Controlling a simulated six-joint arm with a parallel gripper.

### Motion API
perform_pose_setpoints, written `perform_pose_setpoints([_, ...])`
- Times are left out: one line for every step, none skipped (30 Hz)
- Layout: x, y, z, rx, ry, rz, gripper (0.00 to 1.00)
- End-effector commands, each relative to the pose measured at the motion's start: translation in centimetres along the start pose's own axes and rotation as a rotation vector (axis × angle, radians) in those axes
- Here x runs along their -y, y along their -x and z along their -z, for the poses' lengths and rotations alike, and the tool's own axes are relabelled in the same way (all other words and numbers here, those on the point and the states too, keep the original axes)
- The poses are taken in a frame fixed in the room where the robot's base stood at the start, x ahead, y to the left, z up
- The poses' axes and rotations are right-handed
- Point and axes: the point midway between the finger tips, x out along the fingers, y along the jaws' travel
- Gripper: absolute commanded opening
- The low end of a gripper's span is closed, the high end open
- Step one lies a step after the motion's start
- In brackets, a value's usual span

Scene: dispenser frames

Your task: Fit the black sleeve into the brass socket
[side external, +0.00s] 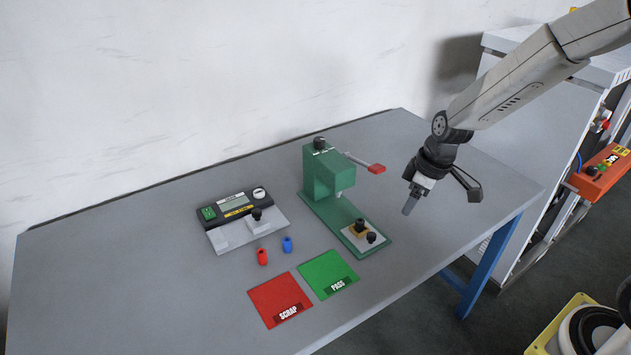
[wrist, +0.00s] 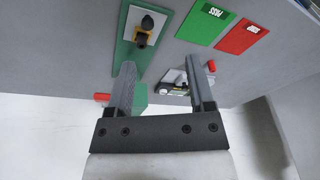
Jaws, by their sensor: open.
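The brass socket (side external: 359,233) sits on a pale plate at the front of the green press base; it also shows in the wrist view (wrist: 142,39). A small black piece (side external: 360,224) is at the top of the brass. Another black piece (side external: 371,238) stands beside it on the plate's front side, also seen in the wrist view (wrist: 147,22). I cannot tell which black piece is the sleeve, or how deep either sits. My gripper (side external: 409,209) is in the air to the right of the press, apart from both pieces. Its two fingers (wrist: 161,65) are spread and empty.
The green press (side external: 322,174) has a red-tipped lever (side external: 376,169) reaching right. A tester (side external: 236,207) stands left, with red (side external: 262,257) and blue (side external: 287,245) sleeves before it. SCRAP (side external: 279,299) and PASS (side external: 328,274) mats lie in front. The table's left side is clear.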

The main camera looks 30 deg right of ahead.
Motion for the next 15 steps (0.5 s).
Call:
perform_pose_setpoints([0.8, 0.6, -0.8, 0.004, -0.037, -0.015, 0.68])
perform_pose_setpoints([1.2, 0.9, -1.2, 0.007, -0.064, -0.024, 0.68])
perform_pose_setpoints([1.7, 1.2, -1.9, 0.009, -0.100, -0.036, 0.68])
perform_pose_setpoints([2.1, 1.5, -2.4, 0.011, -0.127, -0.045, 0.68])
perform_pose_setpoints([2.5, 1.7, -2.9, 0.012, -0.153, -0.054, 0.68])
perform_pose_setpoints([3.0, 2.0, -3.6, 0.012, -0.189, -0.065, 0.68])
perform_pose_setpoints([3.4, 2.2, -4.1, 0.012, -0.215, -0.074, 0.68])
perform_pose_setpoints([3.8, 2.5, -4.6, 0.011, -0.240, -0.082, 0.68])
perform_pose_setpoints([4.2, 2.7, -5.3, 0.009, -0.274, -0.093, 0.68])
perform_pose_setpoints([4.5, 2.9, -5.8, 0.006, -0.299, -0.101, 0.68])
perform_pose_setpoints([4.9, 3.0, -6.2, 0.004, -0.322, -0.107, 0.68])
perform_pose_setpoints([5.3, 3.2, -6.8, 0.001, -0.350, -0.115, 0.68])
perform_pose_setpoints([5.5, 3.4, -7.2, -0.002, -0.370, -0.121, 0.68])
perform_pose_setpoints([5.8, 3.4, -7.6, -0.005, -0.387, -0.126, 0.68])
perform_pose_setpoints([6.1, 3.5, -8.0, -0.009, -0.410, -0.131, 0.68])
